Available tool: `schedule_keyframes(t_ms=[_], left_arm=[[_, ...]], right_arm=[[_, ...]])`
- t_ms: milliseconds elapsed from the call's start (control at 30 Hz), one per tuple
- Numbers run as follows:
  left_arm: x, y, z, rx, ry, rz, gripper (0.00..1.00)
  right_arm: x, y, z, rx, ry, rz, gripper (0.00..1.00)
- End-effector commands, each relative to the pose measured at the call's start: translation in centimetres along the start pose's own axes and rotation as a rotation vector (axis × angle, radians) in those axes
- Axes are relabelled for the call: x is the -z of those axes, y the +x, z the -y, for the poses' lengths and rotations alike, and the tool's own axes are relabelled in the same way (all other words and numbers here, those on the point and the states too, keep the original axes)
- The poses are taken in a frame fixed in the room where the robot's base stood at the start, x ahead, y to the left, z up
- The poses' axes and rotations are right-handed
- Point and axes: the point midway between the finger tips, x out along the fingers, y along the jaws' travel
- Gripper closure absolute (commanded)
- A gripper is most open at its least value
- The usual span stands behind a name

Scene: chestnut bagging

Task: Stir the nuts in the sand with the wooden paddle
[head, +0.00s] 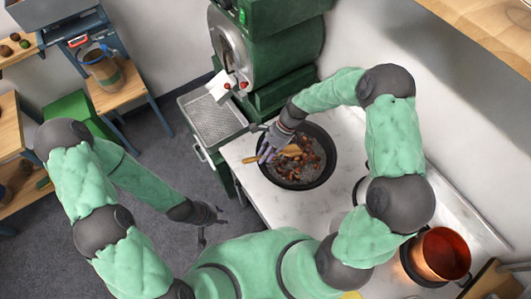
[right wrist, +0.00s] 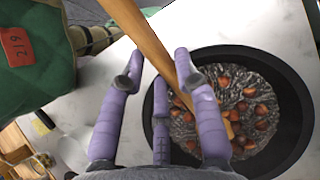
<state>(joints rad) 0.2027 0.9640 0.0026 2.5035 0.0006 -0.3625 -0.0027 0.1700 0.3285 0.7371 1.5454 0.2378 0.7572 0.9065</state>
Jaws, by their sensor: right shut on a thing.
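The black pan (head: 332,153) sits on the pale counter and holds grey sand with reddish-brown nuts (head: 308,163). My right gripper (head: 268,150) is over the pan's left side, shut on the wooden paddle (head: 290,150). In the right wrist view, the paddle (right wrist: 150,40) passes between the purple fingers of my right gripper (right wrist: 160,62) and slants down into the pan (right wrist: 295,120). Its lower end is among the nuts (right wrist: 262,110), partly hidden by a finger. My left gripper (head: 211,229) is open and empty, low over the floor left of the counter.
A green machine (head: 275,45) with a metal tray (head: 212,118) stands behind the pan. A copper pot (head: 441,253) is at the lower right. A jug (head: 103,68) stands on a wooden stand at the upper left. The counter (head: 257,185) left of the pan is clear.

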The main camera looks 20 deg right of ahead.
Motion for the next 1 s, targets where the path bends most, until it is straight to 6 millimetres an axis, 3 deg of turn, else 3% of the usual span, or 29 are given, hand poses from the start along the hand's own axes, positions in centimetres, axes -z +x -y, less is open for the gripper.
schedule_keyframes(t_ms=[400,700,1000], left_arm=[[0.2,3.5,1.2,0.000,0.000,-0.001,0.60],[0.2,5.0,1.8,0.000,0.000,-0.001,0.60],[0.2,5.3,1.9,0.000,0.000,-0.001,0.60]], right_arm=[[2.5,4.0,-0.1,-0.001,0.000,0.001,1.00],[4.0,6.2,0.0,-0.001,0.001,0.001,1.00],[4.5,6.9,0.0,0.000,0.000,0.000,1.00]])
